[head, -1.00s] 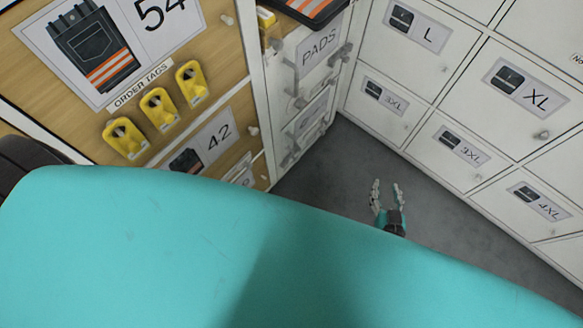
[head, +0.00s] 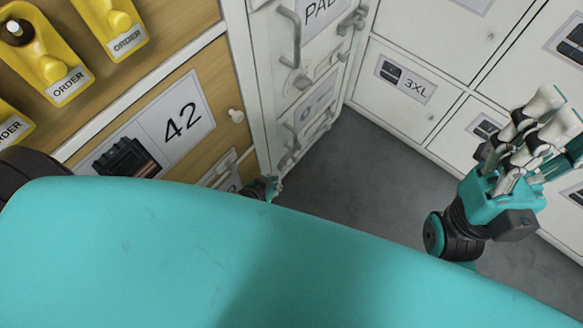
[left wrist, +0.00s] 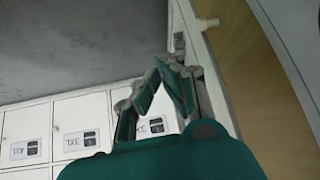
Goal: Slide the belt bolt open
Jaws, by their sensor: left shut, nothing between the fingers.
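A narrow white cabinet front (head: 262,75) carries a sign partly reading PADS (head: 322,10), metal handles (head: 290,38) and a bolt-like fitting (head: 352,20) on its right edge. Smaller fittings lie lower down; no belt label is readable, so I cannot tell which bolt is the belt's. My left gripper (head: 270,186) shows small at the foot of this front, partly hidden by my teal body. In the left wrist view my left gripper (left wrist: 160,70) is shut and empty before the narrow white strip with metal fittings. My right gripper (head: 560,112) is open and empty at the right.
White lockers, one labelled 3XL (head: 405,80), line the right. Clear grey floor (head: 360,180) lies between them.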

